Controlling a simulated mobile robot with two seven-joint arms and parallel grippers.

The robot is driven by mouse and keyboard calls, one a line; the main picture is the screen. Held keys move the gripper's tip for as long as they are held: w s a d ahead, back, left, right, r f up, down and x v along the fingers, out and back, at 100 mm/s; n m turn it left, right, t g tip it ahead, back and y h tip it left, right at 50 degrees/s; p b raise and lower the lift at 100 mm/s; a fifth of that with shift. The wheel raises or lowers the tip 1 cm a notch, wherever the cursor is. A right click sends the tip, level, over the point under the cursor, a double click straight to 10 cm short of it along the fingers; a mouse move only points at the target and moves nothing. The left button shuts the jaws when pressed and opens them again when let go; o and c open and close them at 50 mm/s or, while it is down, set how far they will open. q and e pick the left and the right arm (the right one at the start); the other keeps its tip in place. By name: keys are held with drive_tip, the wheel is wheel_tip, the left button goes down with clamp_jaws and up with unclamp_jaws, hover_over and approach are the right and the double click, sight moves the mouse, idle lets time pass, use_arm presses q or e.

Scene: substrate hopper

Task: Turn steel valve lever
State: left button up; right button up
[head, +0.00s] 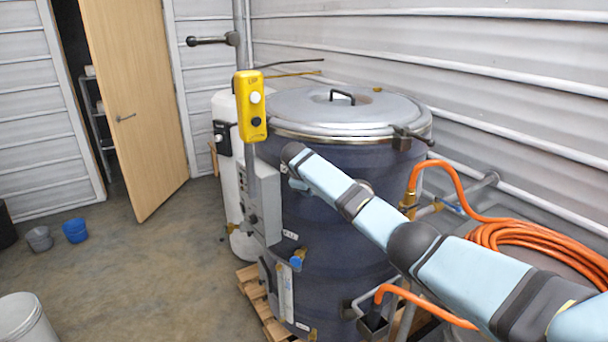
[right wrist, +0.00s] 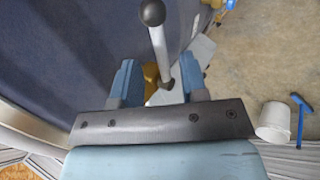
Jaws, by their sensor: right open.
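The steel valve lever (right wrist: 158,50), a pale metal rod with a black ball knob, shows in the right wrist view. It runs from the knob at the top down to a pivot between the fingers. My right gripper (right wrist: 160,82) is open, with one blue finger on each side of the lever's lower part. I see no finger closed on the rod. In the head view my right arm reaches across the dark blue vat (head: 335,220); the gripper is mostly hidden and I cannot make out this lever there. My left gripper is in neither view.
A yellow control box (head: 250,105) hangs on a pole before the vat, above a grey box (head: 260,205). An orange hose (head: 520,238) coils at right. The vat stands on a wooden pallet (head: 262,305). Floor at left is mostly clear, with a blue bucket (head: 76,230).

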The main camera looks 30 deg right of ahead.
drive_tip(key=v, duration=0.7)
drive_tip(key=shift+b, duration=0.3)
drive_tip(key=shift+a, duration=0.1)
